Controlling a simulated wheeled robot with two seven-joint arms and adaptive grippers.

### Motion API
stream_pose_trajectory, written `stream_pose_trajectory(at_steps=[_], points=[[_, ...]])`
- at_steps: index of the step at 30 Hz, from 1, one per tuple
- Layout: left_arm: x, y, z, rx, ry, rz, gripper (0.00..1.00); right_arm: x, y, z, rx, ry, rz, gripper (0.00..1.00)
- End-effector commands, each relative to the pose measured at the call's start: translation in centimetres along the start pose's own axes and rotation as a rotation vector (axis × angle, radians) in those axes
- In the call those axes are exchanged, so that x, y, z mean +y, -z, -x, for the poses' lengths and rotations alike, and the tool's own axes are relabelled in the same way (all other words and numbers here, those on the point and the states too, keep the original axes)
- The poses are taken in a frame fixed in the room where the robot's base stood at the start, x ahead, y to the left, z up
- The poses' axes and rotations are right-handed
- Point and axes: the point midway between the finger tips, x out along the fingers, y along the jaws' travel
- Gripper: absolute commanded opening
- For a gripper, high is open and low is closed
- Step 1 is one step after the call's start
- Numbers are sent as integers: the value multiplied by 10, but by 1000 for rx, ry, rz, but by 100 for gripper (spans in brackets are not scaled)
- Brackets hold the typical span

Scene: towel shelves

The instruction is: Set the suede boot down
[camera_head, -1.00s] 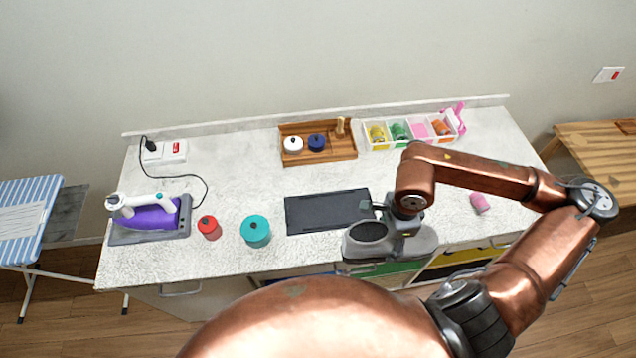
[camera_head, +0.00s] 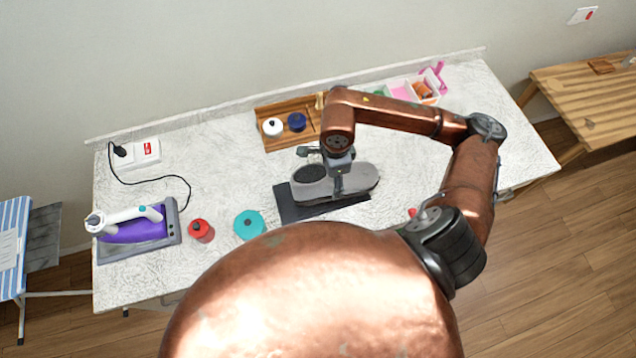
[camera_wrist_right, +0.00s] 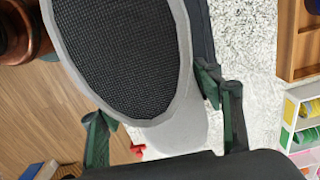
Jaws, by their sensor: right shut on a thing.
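The grey suede boot (camera_head: 357,179) is in my right gripper (camera_head: 337,184), over the dark mat (camera_head: 295,212) near the front of the white counter. A dark rounded patch shows at the boot's left end. I cannot tell whether the boot touches the mat. In the right wrist view the boot (camera_wrist_right: 180,140) is close up, with a black mesh-like surface facing the camera. The right gripper's dark fingers (camera_wrist_right: 160,112) stand on either side of it. My left gripper is in neither view.
Left of the mat stand a teal pot (camera_head: 249,225), a red pot (camera_head: 201,231) and a purple iron (camera_head: 135,228) on its base. Behind are a wooden tray (camera_head: 278,143) with two lidded pots and a white divided box (camera_head: 410,81). A power strip (camera_head: 141,152) is at back left.

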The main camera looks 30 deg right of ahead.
Motion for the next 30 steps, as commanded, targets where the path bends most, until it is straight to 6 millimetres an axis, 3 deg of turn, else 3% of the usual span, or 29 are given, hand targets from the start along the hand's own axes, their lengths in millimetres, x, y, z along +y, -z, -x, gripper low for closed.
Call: stream_pose_trajectory(at_steps=[6,14,21,30], points=[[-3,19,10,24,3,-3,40,-20,-24,-36,-1,-4,0,23],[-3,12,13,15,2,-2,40,-30,-34,-54,-2,-2,0,23],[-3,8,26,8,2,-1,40,-32,-36,-84,-1,-3,-1,23],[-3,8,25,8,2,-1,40,-33,-36,-90,0,0,0,23]])
